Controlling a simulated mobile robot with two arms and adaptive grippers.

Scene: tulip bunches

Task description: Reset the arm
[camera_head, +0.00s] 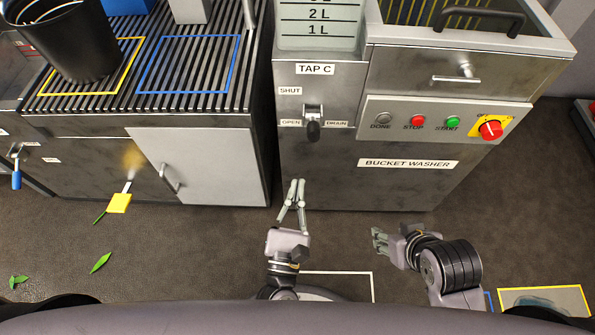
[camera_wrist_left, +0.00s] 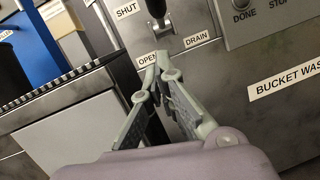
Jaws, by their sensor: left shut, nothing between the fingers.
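My left gripper (camera_head: 296,184) is shut and empty, in front of the lower part of the bucket washer (camera_head: 350,180). In the left wrist view its fingertips (camera_wrist_left: 157,68) meet below the OPEN label, with nothing between them. The tap lever (camera_head: 313,128), black-handled, is above it on the TAP C panel, apart from the fingers in the head view. The lever (camera_wrist_left: 157,10) also shows at the top of the left wrist view; I cannot tell its setting. My right gripper (camera_head: 380,240) is at the lower right, clear of the washer, with no object visible in it. I cannot tell its finger gap.
A black bucket (camera_head: 72,40) stands in a yellow outline on the slatted bench (camera_head: 215,95). Green leaves (camera_head: 100,262) lie on the floor. The washer has buttons and a red knob (camera_head: 490,129).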

